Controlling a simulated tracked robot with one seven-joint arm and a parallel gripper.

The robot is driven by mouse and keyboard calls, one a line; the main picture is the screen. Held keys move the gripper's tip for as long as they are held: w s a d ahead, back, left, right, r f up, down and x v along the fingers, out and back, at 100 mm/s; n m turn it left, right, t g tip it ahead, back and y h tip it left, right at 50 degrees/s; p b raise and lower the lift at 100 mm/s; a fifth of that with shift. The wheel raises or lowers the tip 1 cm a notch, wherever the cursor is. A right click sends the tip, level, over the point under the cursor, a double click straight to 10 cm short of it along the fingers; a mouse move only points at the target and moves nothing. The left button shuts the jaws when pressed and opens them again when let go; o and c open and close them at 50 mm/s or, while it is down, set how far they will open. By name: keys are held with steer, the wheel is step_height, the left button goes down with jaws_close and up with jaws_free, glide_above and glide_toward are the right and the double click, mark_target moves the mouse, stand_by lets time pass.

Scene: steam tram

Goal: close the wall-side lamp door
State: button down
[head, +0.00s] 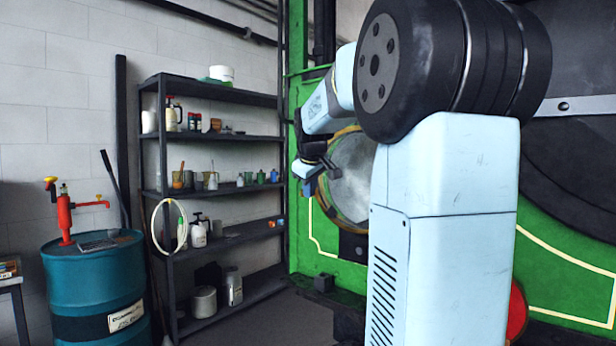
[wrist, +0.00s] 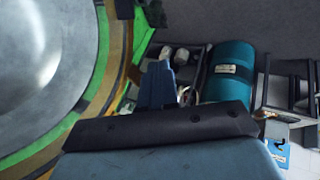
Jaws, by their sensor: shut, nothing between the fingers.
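The wall-side lamp (head: 352,178) is a round silver-grey dish in a brass-coloured ring on the green tram front. It also fills the left of the wrist view (wrist: 42,55), with green and brass-coloured rims around it. I cannot make out the lamp door as a separate part in either view; my arm covers the lamp's right side in the head view. My gripper (head: 316,172) is shut and empty at the lamp's left edge. Its blue-grey fingers (wrist: 157,85) also show in the wrist view, right of the rim. I cannot tell whether they touch it.
A dark metal shelf (head: 221,136) with bottles and jars stands by the wall, left of the tram. A teal drum (head: 95,270) with a red pump (head: 66,219) stands at the left. Open floor (head: 270,322) lies between shelf and tram.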

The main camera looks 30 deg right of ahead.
mark_target(317, 191)
steer(key=shift+w+d+f, duration=0.2)
steer(key=shift+w+d, duration=0.25)
steer(key=shift+d, duration=0.2)
steer(key=shift+w+d+f, duration=0.25)
steer(key=shift+w+d, duration=0.15)
steer(key=shift+d, duration=0.3)
steer(key=shift+w+d+f, duration=0.2)
steer(key=shift+w+d, duration=0.25)
steer(key=shift+d, duration=0.2)
